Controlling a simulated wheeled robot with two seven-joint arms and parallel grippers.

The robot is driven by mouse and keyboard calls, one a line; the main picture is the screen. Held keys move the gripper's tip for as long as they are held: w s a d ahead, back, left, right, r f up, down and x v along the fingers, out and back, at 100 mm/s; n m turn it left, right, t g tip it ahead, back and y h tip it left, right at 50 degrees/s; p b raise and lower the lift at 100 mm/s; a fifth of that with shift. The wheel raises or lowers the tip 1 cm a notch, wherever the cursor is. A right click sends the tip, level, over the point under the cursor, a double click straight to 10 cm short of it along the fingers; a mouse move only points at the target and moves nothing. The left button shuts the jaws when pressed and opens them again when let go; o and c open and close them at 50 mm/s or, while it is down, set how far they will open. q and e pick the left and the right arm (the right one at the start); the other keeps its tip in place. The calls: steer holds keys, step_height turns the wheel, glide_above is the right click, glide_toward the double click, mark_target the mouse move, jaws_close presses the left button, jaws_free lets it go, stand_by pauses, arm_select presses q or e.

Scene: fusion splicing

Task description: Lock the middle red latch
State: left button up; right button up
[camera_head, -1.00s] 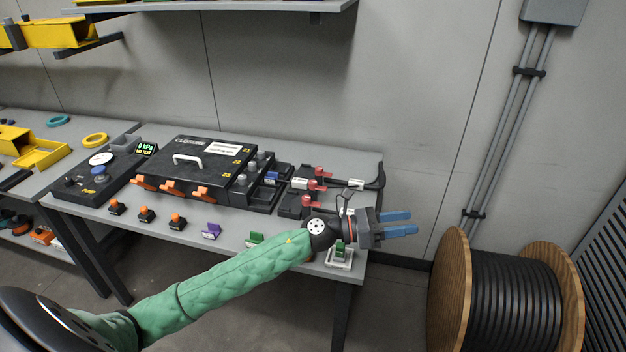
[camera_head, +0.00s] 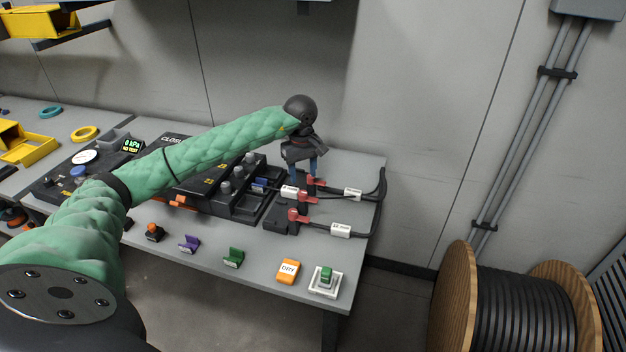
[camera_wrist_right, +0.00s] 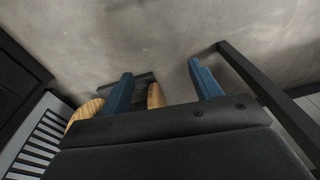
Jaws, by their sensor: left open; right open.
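Three red latches sit in a row on the black cable holder at the right of the bench. The middle red latch (camera_head: 307,198) lies between the far red latch (camera_head: 313,182) and the near red latch (camera_head: 298,215). My left gripper (camera_head: 305,174) points down with its blue fingers apart and empty, at the far end of the row. The fingertips overlap the far latch in the picture; I cannot tell whether they touch it. My right gripper (camera_wrist_right: 163,78) is open and empty in the right wrist view, which shows no latch.
White-labelled black cables (camera_head: 340,230) run right from the holder. The black case (camera_head: 215,203) is partly hidden by my left arm. An orange DRY block (camera_head: 288,271) and a green part on a white base (camera_head: 325,282) stand near the front edge. A cable drum (camera_head: 510,300) stands right of the bench.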

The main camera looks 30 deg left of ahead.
mark_target(303, 192)
arm_select(q)
steer(key=shift+a+r, duration=0.15)
steer(key=shift+a, duration=0.1)
steer(key=shift+s+d, duration=0.15)
step_height(303, 192, down, 7)
steer(key=p, duration=0.2)
steer(key=shift+p, duration=0.4)
arm_select(e)
steer(key=s+d+f, duration=0.1)
steer(key=s+f, duration=0.2)
steer(key=f, duration=0.8)
steer(key=shift+d, duration=0.3)
arm_select(q)
steer(key=c, duration=1)
arm_select(e)
steer(key=shift+s, duration=0.1)
